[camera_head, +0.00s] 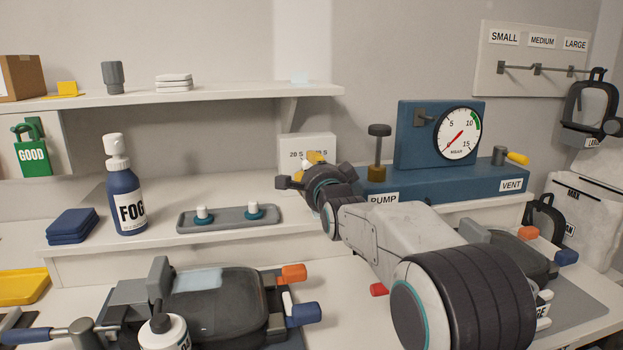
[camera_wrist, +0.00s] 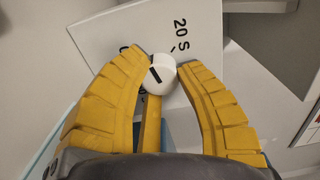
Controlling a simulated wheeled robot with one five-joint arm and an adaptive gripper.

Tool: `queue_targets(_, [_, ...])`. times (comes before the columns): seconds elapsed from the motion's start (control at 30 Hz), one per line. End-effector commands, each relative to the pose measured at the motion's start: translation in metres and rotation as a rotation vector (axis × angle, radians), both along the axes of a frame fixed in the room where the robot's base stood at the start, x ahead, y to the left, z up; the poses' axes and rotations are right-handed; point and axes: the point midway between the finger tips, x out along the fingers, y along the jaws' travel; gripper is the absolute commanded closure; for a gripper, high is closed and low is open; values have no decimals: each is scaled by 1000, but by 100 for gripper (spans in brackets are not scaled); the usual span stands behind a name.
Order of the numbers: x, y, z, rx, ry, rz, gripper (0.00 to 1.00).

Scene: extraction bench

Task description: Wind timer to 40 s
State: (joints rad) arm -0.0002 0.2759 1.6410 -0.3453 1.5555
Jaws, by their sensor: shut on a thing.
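The timer is a white box (camera_head: 311,146) with a "20 S" label, standing at the back of the bench behind my arm. Its face also shows in the wrist view (camera_wrist: 108,30), with the "20 S" label up and to the right of the knob. The white round knob (camera_wrist: 160,74) has a dark pointer line that points toward the upper left in that view. My gripper (camera_wrist: 163,66) is shut on the knob, with a yellow finger on each side. Another label is mostly covered.
A blue pump panel (camera_head: 400,155) with a gauge (camera_head: 457,134) stands just right of the timer. A grey tray (camera_head: 228,218) with two white-topped pieces and a blue FOG bottle (camera_head: 126,197) are to the left. A shelf (camera_head: 220,92) runs above.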

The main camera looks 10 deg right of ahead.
Motion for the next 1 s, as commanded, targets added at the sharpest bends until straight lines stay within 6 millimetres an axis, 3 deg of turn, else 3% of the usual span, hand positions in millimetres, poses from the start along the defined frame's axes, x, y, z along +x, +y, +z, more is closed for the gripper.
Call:
queue_targets(0.4, [0, -1, 2, 204, -7, 0, 100])
queue_targets(1.0, [0, -1, 3, 241, -7, 0, 100])
